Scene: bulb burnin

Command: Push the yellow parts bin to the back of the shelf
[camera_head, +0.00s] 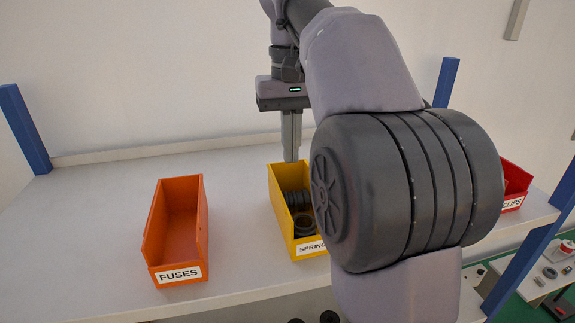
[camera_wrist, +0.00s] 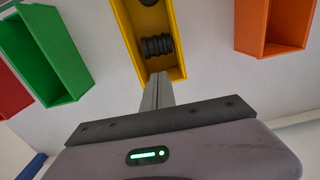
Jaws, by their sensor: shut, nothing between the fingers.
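The yellow parts bin (camera_head: 279,205), labelled SPRINGS with the label's end hidden by my arm, stands on the white shelf (camera_head: 105,222). It holds dark coil-like parts and also shows in the wrist view (camera_wrist: 124,31). My gripper (camera_head: 291,158) is shut and empty, pointing down at the bin's far end in the head view. In the wrist view, my fingers (camera_wrist: 159,78) reach the near end wall of the bin. I cannot tell whether they touch it.
An orange FUSES bin (camera_head: 176,232) stands left of the yellow bin with a gap between. A red CLIPS bin (camera_head: 514,183) is at the right. A green bin (camera_wrist: 45,52) shows only in the wrist view. Blue posts (camera_head: 25,130) bound the shelf, with a low lip along its back.

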